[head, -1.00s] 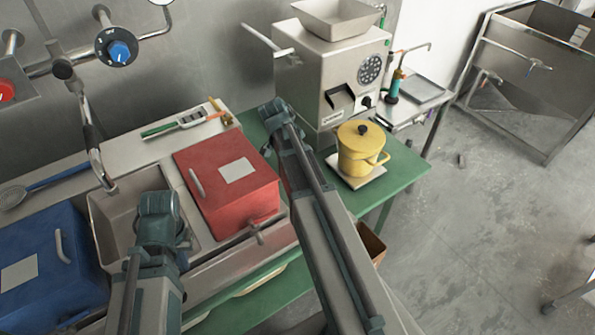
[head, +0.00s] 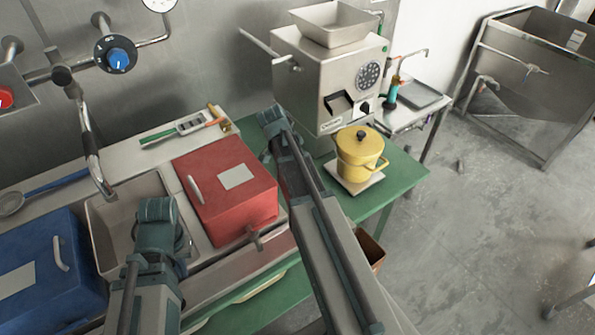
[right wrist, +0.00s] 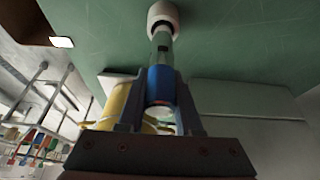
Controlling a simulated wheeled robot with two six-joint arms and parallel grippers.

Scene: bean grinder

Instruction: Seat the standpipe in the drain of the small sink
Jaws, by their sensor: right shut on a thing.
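The small sink (head: 103,221) is a pale basin between a blue box and a red box in the head view. Its drain cannot be made out. My left gripper (head: 157,232) is over the sink's right side; its fingertips do not show clearly. My right arm reaches over the green table, and its fingers are hidden in the head view. In the right wrist view my right gripper (right wrist: 158,98) is shut on a tube (right wrist: 160,84) with a blue band, a greyish clear stem and a white ringed end. The tube may be the standpipe.
The red box (head: 225,205) and blue box (head: 45,265) flank the sink. A faucet (head: 95,165) hangs above it. A yellow pot (head: 358,155) and a grinder (head: 335,75) stand right of my right arm. The green table (head: 400,180) has bare room at its right edge.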

